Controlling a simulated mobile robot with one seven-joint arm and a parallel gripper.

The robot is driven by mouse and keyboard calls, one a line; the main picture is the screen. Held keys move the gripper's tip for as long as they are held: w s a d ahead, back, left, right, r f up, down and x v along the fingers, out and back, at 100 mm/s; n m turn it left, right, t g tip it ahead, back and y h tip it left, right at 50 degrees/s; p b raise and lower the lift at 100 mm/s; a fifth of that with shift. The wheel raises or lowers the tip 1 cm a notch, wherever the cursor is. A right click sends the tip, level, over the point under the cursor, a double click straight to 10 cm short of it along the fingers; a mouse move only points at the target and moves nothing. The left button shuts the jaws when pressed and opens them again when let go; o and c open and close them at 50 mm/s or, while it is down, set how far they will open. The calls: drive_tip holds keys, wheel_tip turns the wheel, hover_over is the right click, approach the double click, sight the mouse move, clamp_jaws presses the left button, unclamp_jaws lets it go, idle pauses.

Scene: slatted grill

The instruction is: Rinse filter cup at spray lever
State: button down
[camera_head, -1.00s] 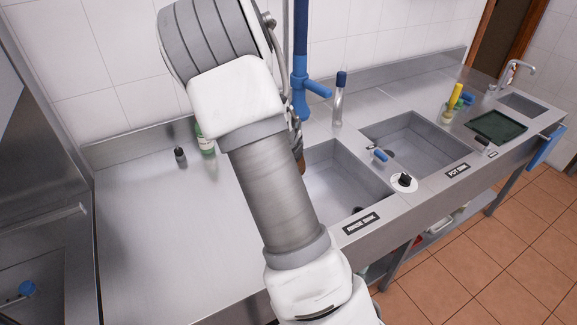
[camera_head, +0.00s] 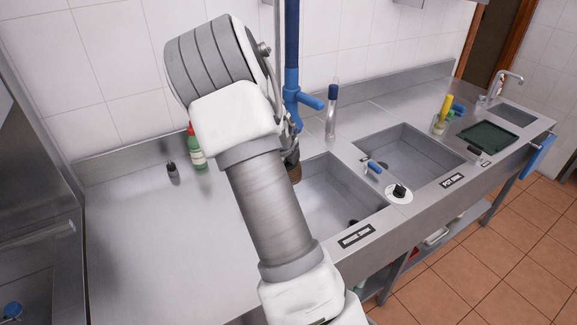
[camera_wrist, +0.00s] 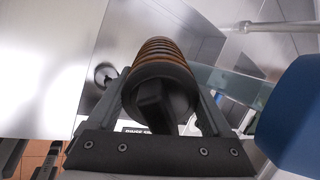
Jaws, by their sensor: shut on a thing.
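My gripper (camera_wrist: 160,100) is shut on a dark, brown-ribbed cylinder with a black end, which I take as the filter cup (camera_wrist: 165,55). The cup also shows in the head view as a small brown piece (camera_head: 295,172), over the left edge of the rinse sink (camera_head: 345,190). My arm hides most of the gripper there. The blue spray pipe (camera_head: 292,45) stands just behind the gripper, with a blue side lever (camera_head: 311,101) pointing right above the cup. A large blue part (camera_wrist: 296,110) is close on the right in the wrist view. No water is visible.
A green bottle (camera_head: 197,155) and a small dark bottle (camera_head: 172,172) stand behind my arm at the left. The pot sink (camera_head: 410,160) lies to the right. The left counter (camera_head: 150,240) is clear.

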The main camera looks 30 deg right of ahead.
drive_tip(key=shift+s+d, duration=0.1)
drive_tip(key=shift+d, duration=0.05)
drive_tip(key=shift+s+d, duration=0.3)
drive_tip(key=shift+s, duration=0.05)
drive_tip(key=shift+w+a+r, duration=0.1)
drive_tip(key=shift+w+a, duration=0.05)
drive_tip(key=shift+w+a, duration=0.25)
drive_tip(key=shift+w, duration=0.1)
drive_tip(key=shift+s, duration=0.1)
idle(0.4)
drive_tip(key=shift+s+d, duration=0.4)
drive_tip(key=s+a+p, duration=0.2)
drive_tip(key=s+a, duration=0.3)
drive_tip(key=a, duration=0.1)
idle(0.8)
drive_tip(key=shift+s, duration=0.1)
